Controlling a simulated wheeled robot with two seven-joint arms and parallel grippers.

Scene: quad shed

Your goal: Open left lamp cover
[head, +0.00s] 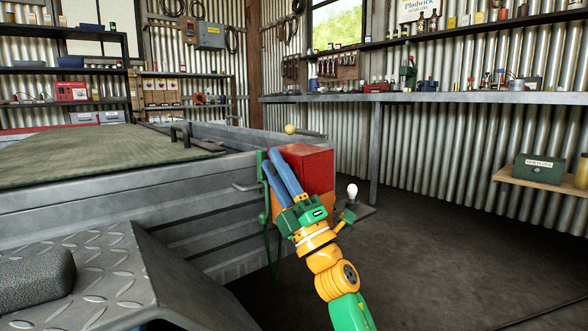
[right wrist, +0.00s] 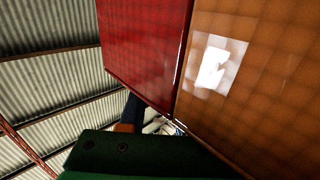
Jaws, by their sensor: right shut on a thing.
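A lamp cover, a box with a red part (head: 312,166) and an orange part below it, stands at the rear corner of the grey metal trailer. Its red (right wrist: 145,45) and orange (right wrist: 250,65) faces fill much of the right wrist view. My right gripper (head: 271,161) has its two blue fingers at the left side of the cover, close together and shut on it. The exact contact is hidden. In the right wrist view a dark green part of my gripper and a bit of blue finger show low down. My left gripper is out of view.
The trailer wall (head: 200,215) runs left of the cover, with a green mat (head: 95,155) in its bed. A diamond-plate fender (head: 80,275) is nearer. A small white bulb-like thing (head: 352,190) shows right of the cover. The floor (head: 440,240) at right is clear.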

